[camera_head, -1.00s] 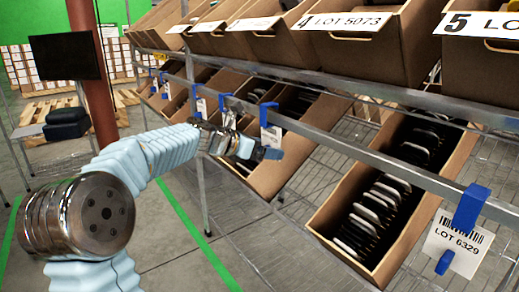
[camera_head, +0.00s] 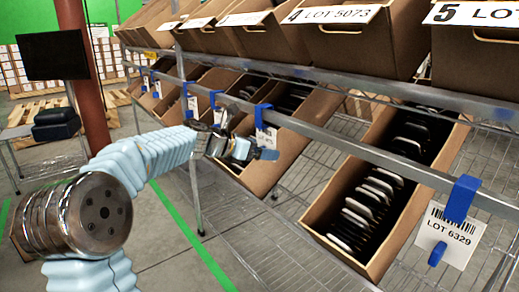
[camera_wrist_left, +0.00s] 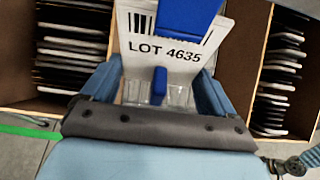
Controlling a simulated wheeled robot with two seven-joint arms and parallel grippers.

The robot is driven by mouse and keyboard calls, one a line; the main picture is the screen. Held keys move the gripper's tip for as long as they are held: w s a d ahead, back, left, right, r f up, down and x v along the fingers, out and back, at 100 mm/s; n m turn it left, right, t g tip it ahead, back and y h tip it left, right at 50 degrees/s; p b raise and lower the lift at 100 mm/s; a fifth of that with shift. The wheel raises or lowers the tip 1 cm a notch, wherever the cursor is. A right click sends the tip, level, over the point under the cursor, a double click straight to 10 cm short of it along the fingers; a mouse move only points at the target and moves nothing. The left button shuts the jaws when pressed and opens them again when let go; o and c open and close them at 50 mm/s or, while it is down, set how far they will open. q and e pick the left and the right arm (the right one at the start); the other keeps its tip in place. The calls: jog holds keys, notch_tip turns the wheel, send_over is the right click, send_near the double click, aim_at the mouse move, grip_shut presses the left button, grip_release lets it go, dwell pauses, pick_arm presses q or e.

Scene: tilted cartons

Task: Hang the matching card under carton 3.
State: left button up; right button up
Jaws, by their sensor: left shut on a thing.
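My left gripper (camera_head: 266,154) is by the shelf's front rail, below the upper row of cartons. In the left wrist view, its fingers (camera_wrist_left: 160,92) are shut on the small blue tab of a white card reading LOT 4635 (camera_wrist_left: 165,50). A larger blue hook (camera_wrist_left: 188,14) tops this card. In the head view the card (camera_head: 266,137) is upright, its hook at the rail; whether it rests on the rail I cannot tell. Carton 3's label appears to be the one left of carton 4 (camera_head: 245,18), too oblique to read. My right gripper is not in view.
Carton 4 reads LOT 5073 (camera_head: 332,14); carton 5 (camera_head: 480,12) is at its right. A LOT 6329 card (camera_head: 450,236) hangs on the rail (camera_head: 370,153) at right. More blue hooks sit along the rail at left. Lower tilted cartons hold dark and pale flat items (camera_head: 365,205).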

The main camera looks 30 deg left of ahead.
pick_arm(q)
jog(key=o, duration=1)
jog(key=v, duration=1.4)
jog(key=w+d+f+m+g+y, duration=0.15)
jog(key=d+f+m, duration=0.25)
jog(key=f, duration=0.8)
jog(key=w+d+f+m+g, duration=0.1)
jog(key=d+f+m+g, duration=0.25)
jog(key=f, duration=0.85)
jog(key=w+d+f+m+g, duration=0.15)
jog(key=d+f+m, duration=0.25)
jog(key=f, duration=0.9)
jog(key=s+d+f+m+g, duration=0.2)
jog(key=s+d+f+m, duration=0.3)
jog(key=f, duration=0.3)
jog(key=s+d+f+m+g, duration=0.2)
jog(key=s+d+f+m, duration=0.3)
jog(key=s+f, duration=0.15)
jog(key=s+d+f+m+g, duration=0.1)
jog(key=s+d+f+m, duration=0.5)
jog(key=s+d+m, duration=0.2)
jog(key=s, duration=0.2)
jog(key=shift+s+d+f+h, duration=0.35)
jog(key=shift+s+d+f, duration=0.05)
